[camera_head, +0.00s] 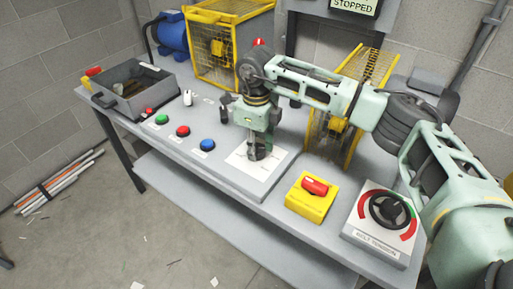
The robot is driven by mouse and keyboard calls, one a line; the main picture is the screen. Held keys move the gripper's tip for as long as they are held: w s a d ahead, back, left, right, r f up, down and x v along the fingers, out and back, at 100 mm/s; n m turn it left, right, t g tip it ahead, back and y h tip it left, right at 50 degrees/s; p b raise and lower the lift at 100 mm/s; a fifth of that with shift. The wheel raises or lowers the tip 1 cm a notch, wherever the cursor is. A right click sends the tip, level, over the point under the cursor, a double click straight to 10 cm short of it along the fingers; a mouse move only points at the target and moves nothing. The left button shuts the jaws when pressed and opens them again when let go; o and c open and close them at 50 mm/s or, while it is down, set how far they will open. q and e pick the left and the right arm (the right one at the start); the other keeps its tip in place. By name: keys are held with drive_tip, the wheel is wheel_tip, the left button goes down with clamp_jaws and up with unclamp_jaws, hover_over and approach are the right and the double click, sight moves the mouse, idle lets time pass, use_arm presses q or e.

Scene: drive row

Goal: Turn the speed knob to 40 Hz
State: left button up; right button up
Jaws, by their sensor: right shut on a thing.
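My right gripper (258,150) points down at a pale square dial plate (245,160) on the front middle of the grey bench. It is shut on a small dark thing at the middle of the plate, which appears to be the speed knob. The fingers hide most of the knob, so its pointer cannot be seen. The scale marks on the plate are too small to read. My left gripper is not in view. A display (355,5) at the top reads STOPPED.
Right of the plate stand a yellow box with a red handle (315,186) and a black belt tension handwheel (391,210). Left are green (162,119), red (183,131) and blue (207,144) buttons. Yellow cages (230,45) stand behind. A grey open box (140,97) sits far left.

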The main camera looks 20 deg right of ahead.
drive_tip(key=shift+s+a, duration=0.15)
drive_tip(key=o, duration=1.1)
drive_tip(key=shift+r, duration=0.3)
wheel_tip(320, 180, up, 11)
drive_tip(key=shift+r, duration=0.2)
